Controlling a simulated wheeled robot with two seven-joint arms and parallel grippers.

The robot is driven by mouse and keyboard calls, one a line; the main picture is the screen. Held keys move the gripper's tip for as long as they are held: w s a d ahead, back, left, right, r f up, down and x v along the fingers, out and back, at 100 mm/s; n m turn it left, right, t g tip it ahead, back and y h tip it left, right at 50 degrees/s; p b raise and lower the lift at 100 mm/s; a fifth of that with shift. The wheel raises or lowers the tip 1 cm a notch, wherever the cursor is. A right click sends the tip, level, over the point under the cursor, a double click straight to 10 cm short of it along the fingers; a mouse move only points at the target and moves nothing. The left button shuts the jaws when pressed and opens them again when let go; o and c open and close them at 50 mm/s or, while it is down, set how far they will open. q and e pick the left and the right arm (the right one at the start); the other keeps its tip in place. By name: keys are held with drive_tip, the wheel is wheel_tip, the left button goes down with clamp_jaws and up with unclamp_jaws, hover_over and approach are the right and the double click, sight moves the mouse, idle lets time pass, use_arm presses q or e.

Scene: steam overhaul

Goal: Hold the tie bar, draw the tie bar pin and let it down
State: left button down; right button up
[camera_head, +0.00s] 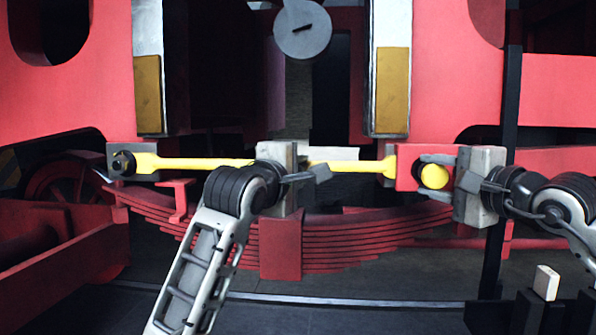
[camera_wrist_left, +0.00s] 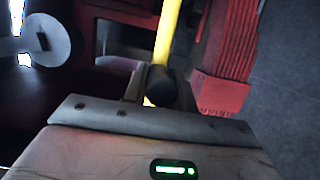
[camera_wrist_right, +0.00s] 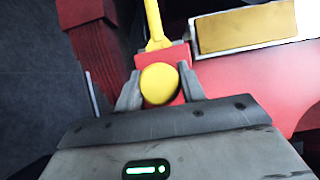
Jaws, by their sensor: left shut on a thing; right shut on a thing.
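The yellow tie bar (camera_head: 345,167) runs level across the gap between the red frames, from a dark bolt (camera_head: 123,163) at the left to a red bracket (camera_head: 405,168) at the right. My left gripper (camera_head: 278,165) is shut on the middle of the bar; the left wrist view shows the bar (camera_wrist_left: 166,35) running away from the jaws. The tie bar pin shows its round yellow head (camera_head: 434,176) at the red bracket. My right gripper (camera_head: 450,178) is shut on this head, which sits between the fingers in the right wrist view (camera_wrist_right: 159,83). How far the pin sits in the bracket is hidden.
A red leaf spring (camera_head: 350,236) lies below the bar. A grey round disc (camera_head: 302,29) hangs above it. A dark upright post (camera_head: 494,240) stands behind my right gripper. A small pale block (camera_head: 546,282) sits at the lower right.

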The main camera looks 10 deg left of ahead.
use_arm(q)
drive_tip(key=shift+a+r, duration=0.2)
drive_tip(key=shift+r, duration=0.35)
use_arm(e)
drive_tip(key=shift+s+r, duration=0.1)
drive_tip(key=shift+s, duration=1.45)
use_arm(q)
drive_tip(key=shift+s, duration=0.1)
use_arm(e)
drive_tip(key=o, duration=1.2)
drive_tip(key=shift+s, duration=0.15)
drive_tip(key=v, duration=0.7)
use_arm(q)
drive_tip(key=shift+f, duration=0.75)
drive_tip(key=shift+a+f, duration=0.2)
drive_tip(key=shift+f, duration=2.5)
